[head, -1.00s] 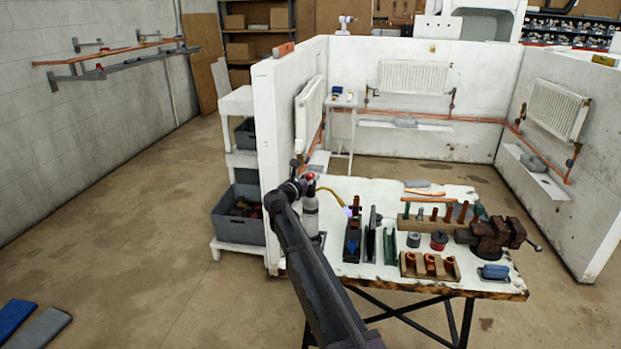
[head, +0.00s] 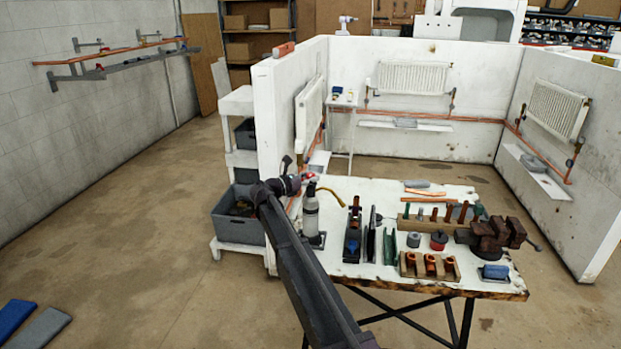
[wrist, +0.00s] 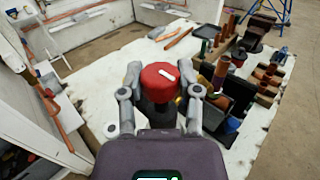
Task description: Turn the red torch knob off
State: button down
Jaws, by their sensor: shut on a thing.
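In the head view the red knob (head: 310,177) is small and partly hidden by my gripper. No glow shows at the hose's end.
The workbench (head: 375,290) holds a toolbox, green and dark upright pieces, copper fittings in wooden blocks, and a rusty vice (head: 495,237). A white partition wall (head: 268,130) stands close to the left of the torch. Grey crates (head: 238,215) sit beyond it.

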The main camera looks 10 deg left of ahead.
jog(key=shift+c, duration=1.4)
grip_release()
jog(key=shift+s+a, duration=0.1)
jog(key=v, duration=1.1)
jog(key=shift+s+a, duration=0.25)
